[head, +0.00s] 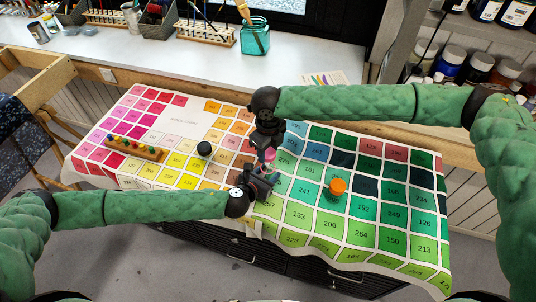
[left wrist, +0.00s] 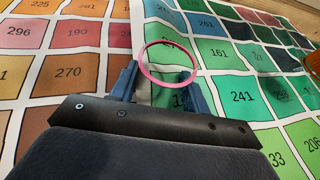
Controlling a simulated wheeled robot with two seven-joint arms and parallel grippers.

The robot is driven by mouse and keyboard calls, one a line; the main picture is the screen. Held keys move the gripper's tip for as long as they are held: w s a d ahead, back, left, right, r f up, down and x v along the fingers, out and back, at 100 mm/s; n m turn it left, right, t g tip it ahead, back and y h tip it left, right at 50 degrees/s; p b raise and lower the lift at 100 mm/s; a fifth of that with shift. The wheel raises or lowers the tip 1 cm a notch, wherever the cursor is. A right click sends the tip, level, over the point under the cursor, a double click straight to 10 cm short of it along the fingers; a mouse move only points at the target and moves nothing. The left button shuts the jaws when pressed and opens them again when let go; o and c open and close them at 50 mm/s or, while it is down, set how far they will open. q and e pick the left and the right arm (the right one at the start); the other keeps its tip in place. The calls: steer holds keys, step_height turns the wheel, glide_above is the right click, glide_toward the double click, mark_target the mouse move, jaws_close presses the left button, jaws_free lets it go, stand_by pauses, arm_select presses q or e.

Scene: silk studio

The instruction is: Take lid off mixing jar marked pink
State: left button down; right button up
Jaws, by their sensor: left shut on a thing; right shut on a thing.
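The pink-marked mixing jar shows in the left wrist view as a thin pink ring (left wrist: 168,84), with the cloth visible through it. My left gripper (left wrist: 162,95) is shut on the jar, one finger on each side. In the head view my left gripper (head: 262,178) is low over the middle of the cloth. My right gripper (head: 268,146) is just above it, shut on a small pink piece (head: 269,155) that looks like the lid. The grippers hide most of the jar. I cannot tell whether lid and jar touch.
An orange-topped jar (head: 338,186) stands to the right on the colour-chart cloth (head: 300,215). A black-topped pot (head: 204,149) and a wooden rack of coloured pegs (head: 136,149) are to the left. A teal jar with a brush (head: 255,37) stands on the back counter.

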arm_select(q)
steer(key=c, duration=0.6)
jaws_free()
steer(key=shift+s+a, duration=0.1)
